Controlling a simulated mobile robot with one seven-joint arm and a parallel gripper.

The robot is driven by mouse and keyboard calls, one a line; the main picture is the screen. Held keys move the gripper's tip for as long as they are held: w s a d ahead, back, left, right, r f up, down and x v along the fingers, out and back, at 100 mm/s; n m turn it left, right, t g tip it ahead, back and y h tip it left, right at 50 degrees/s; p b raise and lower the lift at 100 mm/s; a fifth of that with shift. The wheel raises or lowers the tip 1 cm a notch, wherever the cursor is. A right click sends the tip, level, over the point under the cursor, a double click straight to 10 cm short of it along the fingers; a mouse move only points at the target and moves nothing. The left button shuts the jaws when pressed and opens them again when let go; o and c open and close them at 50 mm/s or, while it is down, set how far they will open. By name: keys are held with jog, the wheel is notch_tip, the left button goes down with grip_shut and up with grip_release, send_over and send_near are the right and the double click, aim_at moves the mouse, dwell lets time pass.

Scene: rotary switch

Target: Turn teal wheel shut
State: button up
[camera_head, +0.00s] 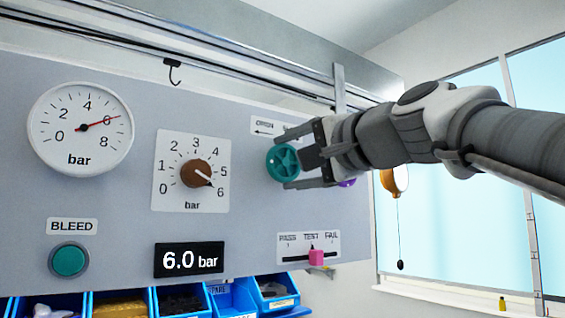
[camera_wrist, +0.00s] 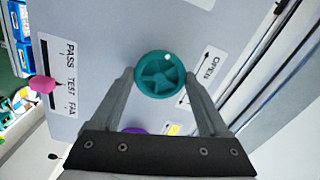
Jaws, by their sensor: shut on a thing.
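The teal wheel (camera_head: 281,163) is mounted on the grey panel at its right side, below a label (camera_head: 266,125) reading OPEN with an arrow. In the wrist view the wheel (camera_wrist: 160,75) shows its spokes and a small white dot near its upper edge. My gripper (camera_head: 291,161) is at the wheel, with one finger above and one below it in the head view. In the wrist view the gripper's fingers (camera_wrist: 161,82) lie on either side of the wheel and are shut on its rim. Part of the wheel's right side is hidden by my gripper in the head view.
Left of the wheel are a brown knob (camera_head: 196,173) pointing near 6, a gauge (camera_head: 81,129), a display (camera_head: 189,260) reading 6.0 bar and a teal BLEED button (camera_head: 69,261). A pink slider (camera_head: 316,257) sits below. A purple part (camera_head: 347,182) is behind my gripper.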

jog(key=m+p, duration=0.1)
jog(key=m, duration=0.3)
jog(key=shift+r+m+p, duration=0.1)
jog(key=shift+m+p, duration=0.2)
jog(key=shift+p, duration=0.1)
jog(key=m+p, duration=0.2)
jog(key=m, duration=0.2)
jog(key=shift+m, duration=0.3)
jog(key=m+p, duration=0.3)
jog(key=m, duration=0.1)
jog(key=shift+m, duration=0.3)
jog(key=m+p, duration=0.2)
jog(key=m, duration=0.2)
jog(key=shift+m, duration=0.3)
jog(key=o, duration=1.2)
jog(key=shift+o, duration=0.2)
jog(key=shift+s, duration=0.1)
